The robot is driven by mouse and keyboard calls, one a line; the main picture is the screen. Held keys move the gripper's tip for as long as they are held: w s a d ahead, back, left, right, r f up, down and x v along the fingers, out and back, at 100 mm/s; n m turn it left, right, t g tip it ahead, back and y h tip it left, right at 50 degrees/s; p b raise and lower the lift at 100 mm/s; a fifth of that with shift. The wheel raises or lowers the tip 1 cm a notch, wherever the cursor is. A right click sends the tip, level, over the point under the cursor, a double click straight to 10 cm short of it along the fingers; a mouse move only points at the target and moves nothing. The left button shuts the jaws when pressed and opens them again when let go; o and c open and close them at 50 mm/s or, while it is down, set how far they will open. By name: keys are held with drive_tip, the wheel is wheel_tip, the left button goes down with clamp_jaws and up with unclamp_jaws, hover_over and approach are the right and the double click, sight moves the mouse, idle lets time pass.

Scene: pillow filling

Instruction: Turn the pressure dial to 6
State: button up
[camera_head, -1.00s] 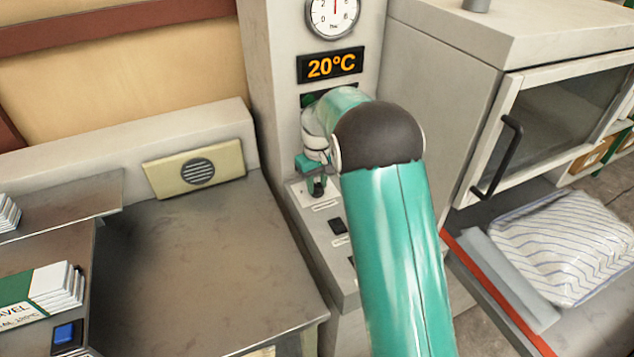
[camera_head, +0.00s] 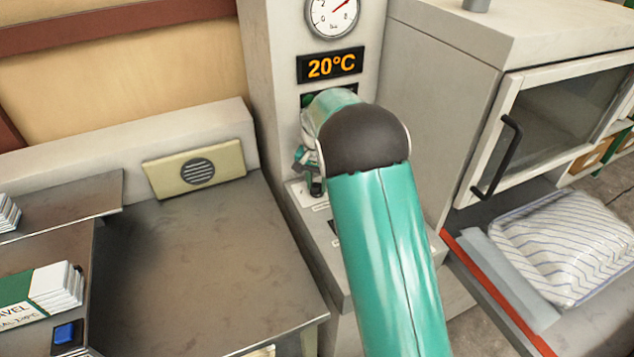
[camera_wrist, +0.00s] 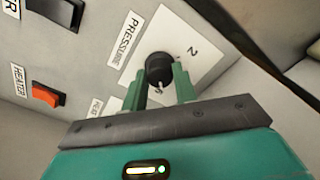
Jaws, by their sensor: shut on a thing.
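The pressure dial (camera_wrist: 158,66) is a round black knob on a white scale plate (camera_wrist: 203,32) in the wrist view. The word PRESSURE is beside the plate, and a 2 and what looks like a 6 show near the knob. My gripper (camera_wrist: 160,75) has its green fingers on both sides of the knob, shut on it. In the head view my gripper (camera_head: 312,172) is at the machine's panel, partly behind my arm. The gauge (camera_head: 333,12) above has its red needle tilted up and right; its top is cut off.
A red HEATER switch (camera_wrist: 46,95) and a dark switch (camera_wrist: 56,12) are left of the dial. The 20°C display (camera_head: 330,66) is above the panel. A bare metal table (camera_head: 200,260) is left; a striped pillow (camera_head: 570,245) lies right, near the glass-door cabinet (camera_head: 570,100).

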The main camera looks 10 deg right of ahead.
sight(317, 185)
drive_tip(key=shift+m, duration=0.9)
drive_tip(key=o, duration=1)
wheel_tip(317, 185, up, 14)
drive_tip(key=shift+f, duration=0.1)
